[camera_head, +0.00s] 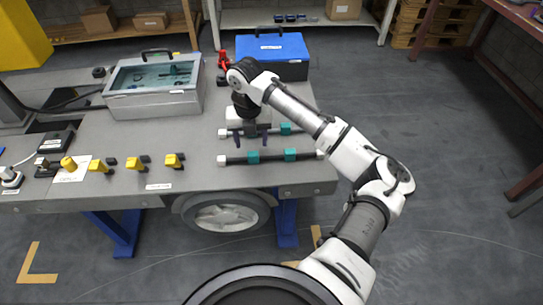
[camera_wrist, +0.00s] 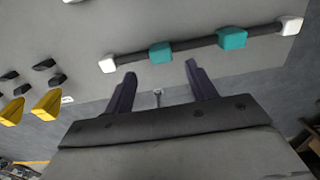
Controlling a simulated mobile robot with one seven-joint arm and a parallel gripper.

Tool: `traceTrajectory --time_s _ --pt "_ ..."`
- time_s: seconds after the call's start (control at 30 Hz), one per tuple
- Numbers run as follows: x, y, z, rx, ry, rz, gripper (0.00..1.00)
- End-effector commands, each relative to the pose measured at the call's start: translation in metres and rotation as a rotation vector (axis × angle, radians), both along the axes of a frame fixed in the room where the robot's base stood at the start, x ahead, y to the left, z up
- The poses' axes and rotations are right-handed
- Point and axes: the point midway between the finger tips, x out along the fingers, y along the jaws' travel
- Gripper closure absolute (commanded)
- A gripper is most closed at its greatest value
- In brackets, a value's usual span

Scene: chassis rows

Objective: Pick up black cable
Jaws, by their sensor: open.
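Two black cables with white end blocks and teal clips lie across the right part of the grey table. The front black cable (camera_head: 271,157) is near the table's front edge. The rear black cable (camera_head: 298,131) is partly hidden by my gripper. My gripper (camera_head: 251,139) is open and empty, its dark fingers pointing down over the cables. In the wrist view, one cable (camera_wrist: 190,46) crosses beyond the fingertips of my gripper (camera_wrist: 160,70), with nothing between the fingers. I cannot tell the exact height above the table.
A clear-lidded grey case (camera_head: 155,105) stands at the back left, and a blue toolbox (camera_head: 272,50) at the back right. Several yellow connectors (camera_head: 136,163) line the front left.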

Motion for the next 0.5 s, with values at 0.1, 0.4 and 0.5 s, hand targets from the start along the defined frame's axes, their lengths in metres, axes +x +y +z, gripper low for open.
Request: traceTrajectory --time_s 0.1,0.4,0.5 --pt "0.000 -0.001 -0.010 -0.001 0.001 -0.001 0.44" --pt "0.001 -0.002 -0.050 0.000 0.000 -0.001 0.44" --pt "0.001 -0.002 -0.052 0.001 -0.001 -0.001 0.44"
